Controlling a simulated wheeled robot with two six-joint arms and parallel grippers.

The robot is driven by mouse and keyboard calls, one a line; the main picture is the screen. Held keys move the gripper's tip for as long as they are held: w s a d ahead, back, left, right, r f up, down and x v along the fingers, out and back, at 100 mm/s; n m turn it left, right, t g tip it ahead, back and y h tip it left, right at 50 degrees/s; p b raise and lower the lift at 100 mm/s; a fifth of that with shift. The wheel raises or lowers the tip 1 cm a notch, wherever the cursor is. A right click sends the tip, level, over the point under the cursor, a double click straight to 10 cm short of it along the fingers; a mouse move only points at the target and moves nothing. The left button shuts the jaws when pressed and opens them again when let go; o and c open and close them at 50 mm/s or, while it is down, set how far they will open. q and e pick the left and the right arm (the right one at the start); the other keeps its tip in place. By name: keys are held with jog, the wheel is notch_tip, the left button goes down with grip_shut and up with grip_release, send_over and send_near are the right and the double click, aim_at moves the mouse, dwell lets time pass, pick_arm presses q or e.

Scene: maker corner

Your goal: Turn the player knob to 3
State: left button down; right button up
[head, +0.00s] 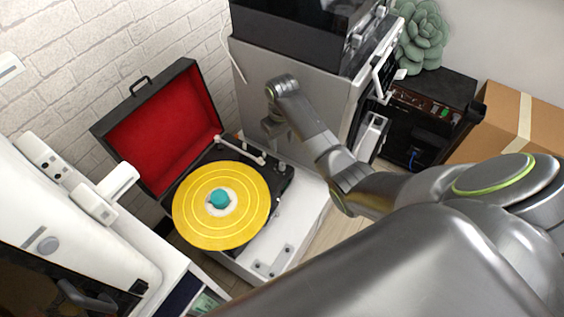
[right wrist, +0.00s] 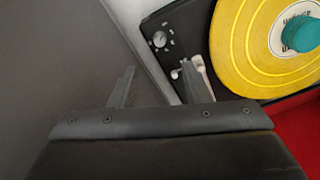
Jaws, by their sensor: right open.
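The record player (head: 278,190) is open, with a red-lined lid (head: 165,130) and a yellow record (head: 190,215) with a teal centre piece on it. In the right wrist view, a round silver player knob (right wrist: 160,40) with a pale face sits on the black deck (right wrist: 188,28); its setting is too small to read. My right gripper (head: 272,130) is above the deck's back right side. In the right wrist view, its open, empty fingers (right wrist: 158,84) point toward the knob, apart from it. My left gripper is not in view.
The pale tonearm (head: 243,150) lies along the deck's back edge, close to my right gripper. A large grey machine (head: 290,60) stands right behind it. A white appliance (head: 60,215) is at left. A cardboard box (head: 500,115) and succulent (head: 422,35) are at right.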

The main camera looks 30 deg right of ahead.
aim_at(282, 164)
notch_tip(282, 164, down, 11)
jog(key=shift+f+b, duration=0.2)
jog(key=shift+b, duration=0.85)
grip_shut()
